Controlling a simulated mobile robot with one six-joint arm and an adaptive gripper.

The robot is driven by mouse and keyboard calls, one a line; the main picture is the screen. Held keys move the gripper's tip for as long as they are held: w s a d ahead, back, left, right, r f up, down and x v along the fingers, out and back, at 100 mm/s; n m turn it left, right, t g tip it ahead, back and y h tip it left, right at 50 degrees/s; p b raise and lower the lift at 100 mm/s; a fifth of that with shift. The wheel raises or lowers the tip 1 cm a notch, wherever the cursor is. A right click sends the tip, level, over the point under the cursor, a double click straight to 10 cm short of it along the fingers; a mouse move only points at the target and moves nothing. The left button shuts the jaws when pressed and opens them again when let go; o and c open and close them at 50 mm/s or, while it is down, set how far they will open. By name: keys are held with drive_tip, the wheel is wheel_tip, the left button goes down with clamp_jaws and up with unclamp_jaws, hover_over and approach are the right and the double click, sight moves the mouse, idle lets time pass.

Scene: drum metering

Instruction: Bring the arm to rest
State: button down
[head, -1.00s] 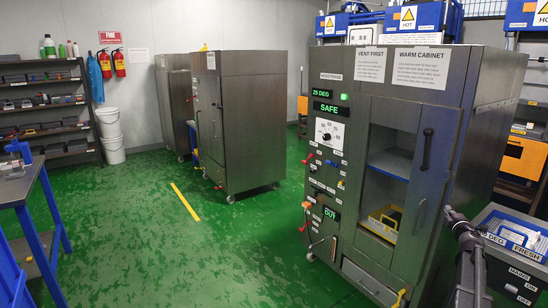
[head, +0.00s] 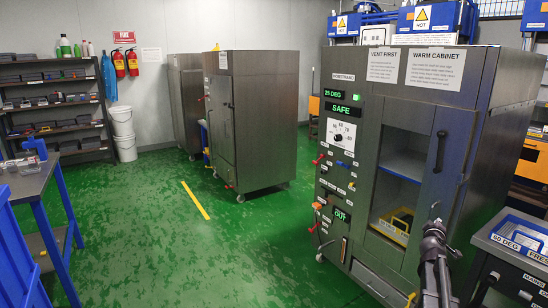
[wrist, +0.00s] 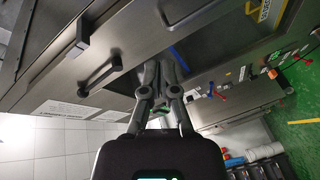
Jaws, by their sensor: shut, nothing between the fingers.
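My gripper (wrist: 163,68) shows in the wrist view with its fingers together and nothing between them. The wrist view is turned over, with the ceiling at lower left. My arm (head: 436,262) rises at the lower right of the head view, in front of the warm cabinet (head: 478,130). The gripper's fingertips are not clear in the head view. The cabinet's display reads 25 DEG and SAFE. Its window (head: 397,180) shows a blue shelf and a yellow tray (head: 396,222) inside. A dark door handle (head: 440,152) stands beside the window.
A grey bench with a blue-edged bin (head: 520,238) stands close at the right, near my arm. A second steel cabinet (head: 265,120) on wheels stands mid-room. A blue-legged table (head: 35,185) is at the left. The green floor (head: 180,250) between is clear.

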drive_tip(key=s+a+f+m+g+y, duration=0.2)
drive_tip(key=s+a+f+g, duration=0.15)
drive_tip(key=a, duration=0.45)
drive_tip(key=s+a+f+m+g+y, duration=0.1)
drive_tip(key=s+a+f+m+g, duration=0.1)
drive_tip(key=s+a+f, duration=0.45)
drive_tip(key=s+a+f+m+g+y, duration=0.2)
drive_tip(key=s+a+f+g, duration=0.1)
drive_tip(key=a, duration=0.7)
drive_tip(key=s+a+f+n+g+y, duration=0.1)
drive_tip(key=s+a+f+g+y, duration=0.15)
drive_tip(key=s+a, duration=0.5)
drive_tip(key=s+a+f+g+y, duration=0.2)
drive_tip(key=s+a+g+y, duration=0.1)
drive_tip(key=s+a, duration=0.5)
wheel_tip(320, 180, up, 20)
drive_tip(key=w+a+p, duration=0.1)
drive_tip(key=p, duration=1.8)
drive_tip(key=shift+w+f, duration=0.2)
drive_tip(key=shift+w, duration=0.2)
